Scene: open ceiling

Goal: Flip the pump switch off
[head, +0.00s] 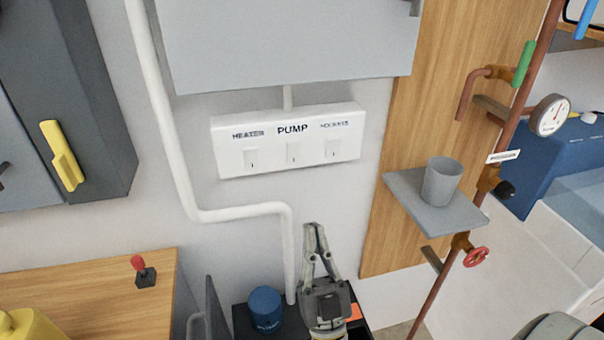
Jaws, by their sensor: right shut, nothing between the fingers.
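The middle one, the pump switch (293,152), sits under the label PUMP. The left one is labelled HEATER, and the right label is too small to read surely. The exact tilt of the pump switch is hard to tell. My right gripper (316,226) is below the panel, pointing up, shut and empty, apart from the switches. My left gripper is not in view.
A white pipe (180,170) runs down left of the panel and bends below it. A grey shelf (425,205) with a grey cup (441,182) juts out at the right. A blue container (265,309) stands beside my right gripper.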

